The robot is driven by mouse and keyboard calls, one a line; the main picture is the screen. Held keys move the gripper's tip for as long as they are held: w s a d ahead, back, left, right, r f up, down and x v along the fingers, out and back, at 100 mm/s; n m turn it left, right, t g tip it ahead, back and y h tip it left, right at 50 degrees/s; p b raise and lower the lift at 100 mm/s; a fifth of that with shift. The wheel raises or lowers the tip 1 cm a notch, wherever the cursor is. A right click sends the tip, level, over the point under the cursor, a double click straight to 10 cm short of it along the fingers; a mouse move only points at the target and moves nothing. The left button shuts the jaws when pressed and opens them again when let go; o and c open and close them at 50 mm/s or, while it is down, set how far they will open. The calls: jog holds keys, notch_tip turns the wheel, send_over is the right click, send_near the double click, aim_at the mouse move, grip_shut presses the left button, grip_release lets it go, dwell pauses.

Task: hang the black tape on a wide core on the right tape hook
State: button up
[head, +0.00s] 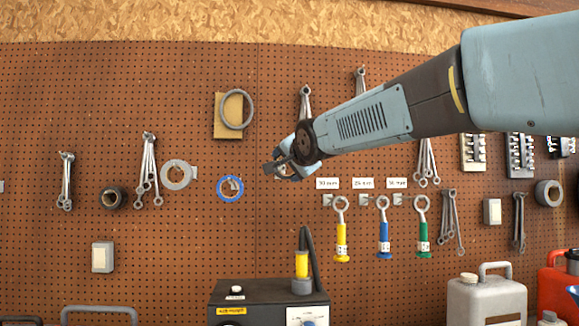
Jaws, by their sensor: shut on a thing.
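My gripper (276,170) is in front of the pegboard, left of my wrist, and points left and slightly down. It is shut on a small dark thing at its tips, seen nearly edge-on. This looks like the black tape, but its core is hidden. A blue ring (230,197) is on the board to the left of and below the gripper, with a small metal piece showing in its middle. A flat grey ring (168,174) is further left. I cannot tell for certain which of these is at the right tape hook.
A dark roll (103,198) and spanner bunches (148,170) hang at the left. Yellow (342,240), blue (383,237) and green (423,237) handled ring tools hang under labels at the right. A black machine (262,297) stands below. A large grey ring (222,112) hangs above.

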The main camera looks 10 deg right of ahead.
jog(key=d+x, duration=0.2)
jog(key=x, duration=0.9)
jog(key=shift+w+d, duration=0.35)
jog(key=shift+w, duration=0.15)
dwell(1.1)
jog(key=shift+f, duration=0.1)
dwell(0.4)
jog(key=o, duration=1.1)
jog(key=v, duration=1.3)
jog(key=shift+s+d, duration=0.1)
jog(key=shift+s, duration=0.3)
